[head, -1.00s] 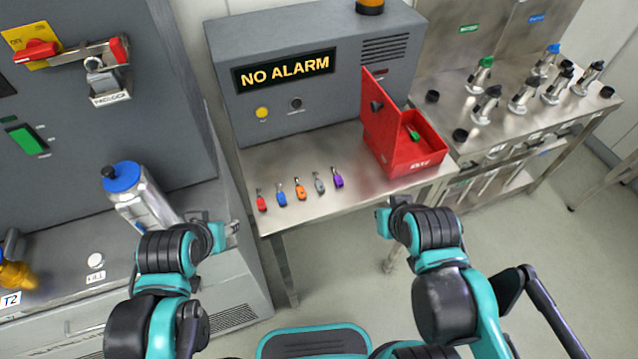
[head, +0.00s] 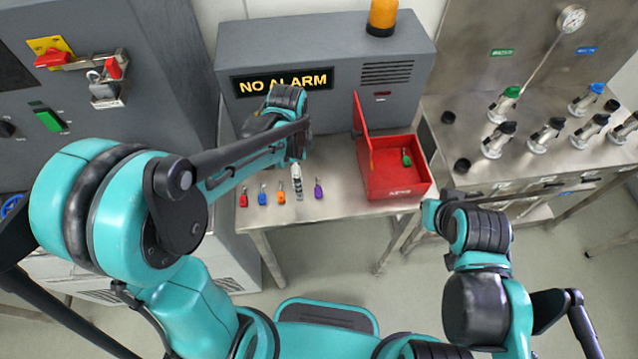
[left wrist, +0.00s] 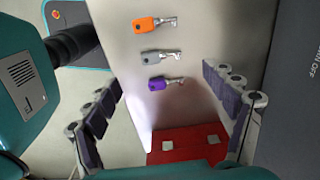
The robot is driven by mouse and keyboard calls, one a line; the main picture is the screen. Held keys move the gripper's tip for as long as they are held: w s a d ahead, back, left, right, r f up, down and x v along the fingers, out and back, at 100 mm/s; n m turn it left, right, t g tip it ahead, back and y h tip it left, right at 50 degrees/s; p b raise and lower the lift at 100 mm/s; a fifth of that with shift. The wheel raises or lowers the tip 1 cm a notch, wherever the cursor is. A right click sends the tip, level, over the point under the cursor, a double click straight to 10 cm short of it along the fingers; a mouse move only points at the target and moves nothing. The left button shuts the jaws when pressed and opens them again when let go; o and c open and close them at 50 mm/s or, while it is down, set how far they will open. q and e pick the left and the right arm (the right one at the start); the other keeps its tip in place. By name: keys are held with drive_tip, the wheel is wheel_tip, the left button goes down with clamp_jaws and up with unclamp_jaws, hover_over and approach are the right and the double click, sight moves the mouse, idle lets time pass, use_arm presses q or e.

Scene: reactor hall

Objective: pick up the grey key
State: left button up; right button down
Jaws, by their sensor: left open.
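The grey key (left wrist: 161,57) lies on the steel table (head: 340,190) between the orange key (head: 280,193) and the purple key (head: 318,189). In the left wrist view it lies flat between the orange key (left wrist: 154,24) and the purple key (left wrist: 164,83).
A red key (head: 244,197) and a blue key (head: 262,195) lie left of the orange one. A red open box (head: 398,192) with a green key (head: 406,157) stands on the right. The grey alarm cabinet (head: 330,60) stands behind the keys.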

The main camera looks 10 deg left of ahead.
use_arm(q)
drive_tip(key=shift+w+d+f, duration=0.1)
drive_tip(key=shift+d+f, duration=0.1)
drive_tip(key=shift+f, duration=0.05)
wheel_tip(320, 180, down, 8)
drive_tip(key=b, duration=0.2)
drive_tip(key=shift+w+a+r+b, duration=0.1)
drive_tip(key=shift+r+b, duration=0.1)
drive_tip(key=shift+b, duration=0.2)
drive_tip(key=c, duration=1)
